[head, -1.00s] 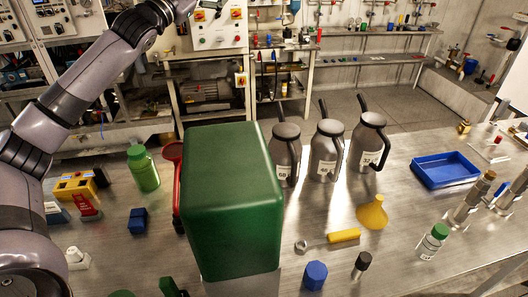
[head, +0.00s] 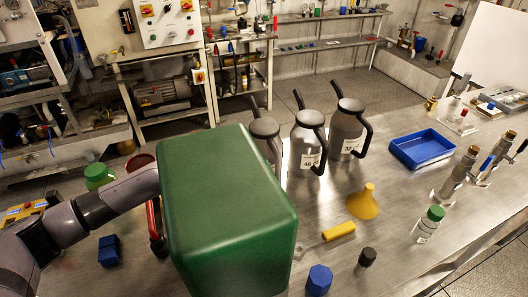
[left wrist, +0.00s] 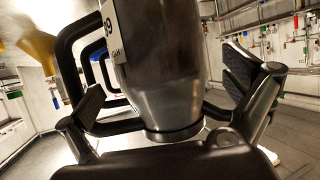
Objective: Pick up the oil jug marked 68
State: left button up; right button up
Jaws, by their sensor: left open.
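The oil jug marked 68 (head: 265,132) is dark grey with a black handle. It stands leftmost of three jugs in the head view, its lower part and label hidden by a large green box. In the left wrist view, turned upside down, a jug (left wrist: 165,60) with a partly visible label, seemingly 68, is between the fingers of my left gripper (left wrist: 163,88). The fingers are open, one on each side of the jug; I cannot tell whether they touch it. In the head view my left gripper is hidden behind the green box. My right gripper is not in view.
The green box (head: 225,215) blocks much of the near table. Jug 46 (head: 307,145) and another jug (head: 348,130) stand to the right. A yellow funnel (head: 363,203), blue tray (head: 422,150) and blue block (head: 109,250) are on the table.

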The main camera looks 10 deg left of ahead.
pick_arm(q)
jog(key=p+x, duration=0.1)
jog(key=x, duration=0.4)
jog(key=shift+w+d+f, duration=0.1)
jog(key=shift+w+d, duration=0.1)
jog(key=shift+w, duration=0.1)
jog(key=c, duration=1.6)
jog(key=shift+w+r, duration=0.15)
jog(key=shift+r, duration=0.15)
jog(key=shift+c, duration=0.4)
jog(key=shift+r, duration=0.1)
